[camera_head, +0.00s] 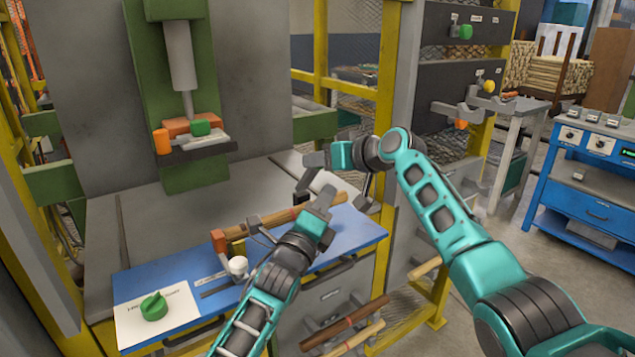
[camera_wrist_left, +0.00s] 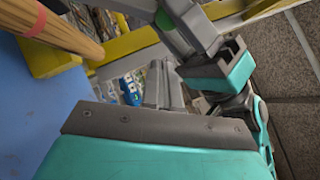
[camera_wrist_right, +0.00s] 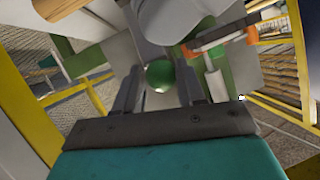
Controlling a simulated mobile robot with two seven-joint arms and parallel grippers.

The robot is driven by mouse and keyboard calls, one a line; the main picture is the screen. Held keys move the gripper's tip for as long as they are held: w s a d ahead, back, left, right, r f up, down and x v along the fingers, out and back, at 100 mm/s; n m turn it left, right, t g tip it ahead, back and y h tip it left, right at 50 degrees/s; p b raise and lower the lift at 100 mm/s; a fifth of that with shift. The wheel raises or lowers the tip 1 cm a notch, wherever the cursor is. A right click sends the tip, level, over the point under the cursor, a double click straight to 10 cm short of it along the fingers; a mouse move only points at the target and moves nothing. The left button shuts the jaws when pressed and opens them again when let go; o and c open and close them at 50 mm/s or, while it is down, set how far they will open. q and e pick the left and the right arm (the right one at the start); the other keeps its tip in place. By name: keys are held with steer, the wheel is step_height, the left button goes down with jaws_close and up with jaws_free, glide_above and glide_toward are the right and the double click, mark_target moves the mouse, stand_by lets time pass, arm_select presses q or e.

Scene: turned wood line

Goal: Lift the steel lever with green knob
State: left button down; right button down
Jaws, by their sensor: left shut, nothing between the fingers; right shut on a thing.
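The green knob (camera_wrist_right: 160,75) shows as a ball between the fingers of my right gripper (camera_wrist_right: 158,88) in the right wrist view. A bit of green also shows at that gripper in the left wrist view (camera_wrist_left: 163,18). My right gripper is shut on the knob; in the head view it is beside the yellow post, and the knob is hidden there. Pale grey metal is close behind the knob, but I cannot tell which part is the lever. My left gripper (camera_head: 325,198) is shut and empty, just below the right one; its fingers show together in the left wrist view (camera_wrist_left: 165,85).
A turned wooden rod (camera_head: 285,217) lies on holders over the blue bench top (camera_head: 360,229), near my left gripper. A yellow post (camera_head: 391,75) stands behind my grippers. Another green knob (camera_head: 465,32) is on the dark panel.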

mark_target(314, 173)
arm_select(q)
steer(key=shift+w+a+r, duration=0.4)
steer(key=shift+w+r, duration=0.1)
steer(key=shift+w, duration=0.25)
steer(key=shift+w+a+r, duration=0.4)
steer(key=shift+w+r, duration=0.1)
steer(key=shift+w, duration=0.2)
arm_select(e)
steer(key=shift+a+r, duration=0.35)
steer(key=shift+r, duration=0.2)
arm_select(q)
steer(key=shift+w+a+r, duration=0.45)
steer(key=shift+w+r, duration=0.05)
steer(key=shift+r, duration=0.1)
arm_select(e)
steer(key=shift+s+a, duration=0.1)
arm_select(q)
steer(key=shift+r, duration=0.15)
arm_select(e)
steer(key=shift+s+f, duration=0.1)
steer(key=shift+f, duration=0.1)
arm_select(q)
steer(key=shift+s+d, duration=0.1)
arm_select(e)
steer(key=c, duration=0.8)
jaws_free()
steer(key=shift+s+f, duration=0.1)
steer(key=shift+f, duration=0.05)
steer(key=shift+d, duration=0.25)
steer(key=shift+d, duration=0.1)
